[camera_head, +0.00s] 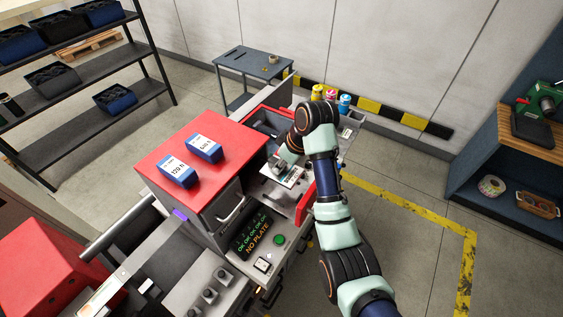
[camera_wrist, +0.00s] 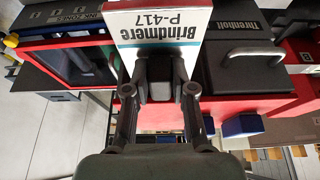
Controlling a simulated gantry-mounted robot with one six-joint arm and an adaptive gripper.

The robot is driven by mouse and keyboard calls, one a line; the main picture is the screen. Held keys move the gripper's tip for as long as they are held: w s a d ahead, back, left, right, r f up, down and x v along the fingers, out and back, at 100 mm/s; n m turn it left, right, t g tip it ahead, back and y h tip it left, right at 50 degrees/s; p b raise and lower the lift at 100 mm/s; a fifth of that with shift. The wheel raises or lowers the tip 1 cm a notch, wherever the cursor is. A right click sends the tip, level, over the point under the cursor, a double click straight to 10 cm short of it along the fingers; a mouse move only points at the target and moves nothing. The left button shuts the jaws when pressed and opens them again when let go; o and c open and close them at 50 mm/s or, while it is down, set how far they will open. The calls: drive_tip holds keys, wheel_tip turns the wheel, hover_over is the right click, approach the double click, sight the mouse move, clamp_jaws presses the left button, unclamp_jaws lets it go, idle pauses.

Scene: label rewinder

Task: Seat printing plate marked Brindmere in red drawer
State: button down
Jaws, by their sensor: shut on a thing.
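The printing plate (camera_wrist: 160,22) is white with a red stripe at its top and reads "Brindmere P-417", upside down in the wrist view. My gripper (camera_wrist: 160,80) is shut on its near edge. In the head view the plate (camera_head: 290,178) shows below my gripper (camera_head: 284,163), over the pale open area right of the red-topped housing. I cannot tell whether it touches what lies beneath. A red panel (camera_head: 305,204) stands right of the plate. A red-edged compartment with a dark inside (camera_head: 262,126) lies behind; I cannot tell which is the red drawer.
A dark block marked "Threnholl" (camera_wrist: 250,55) with a metal handle is close right of the plate in the wrist view. Two blue boxes (camera_head: 179,171) sit on the red housing top (camera_head: 165,145). Coloured bottles (camera_head: 330,96) stand behind my arm.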

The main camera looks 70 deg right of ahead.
sight(289, 174)
drive_tip(key=shift+a+f+b, duration=0.1)
drive_tip(key=shift+f+b, duration=0.35)
drive_tip(key=shift+f, duration=3.55)
drive_tip(key=shift+f, duration=0.35)
drive_tip(key=c, duration=0.9)
unclamp_jaws()
drive_tip(key=v, duration=0.7)
drive_tip(key=shift+s+r, duration=0.1)
drive_tip(key=shift+r, duration=0.2)
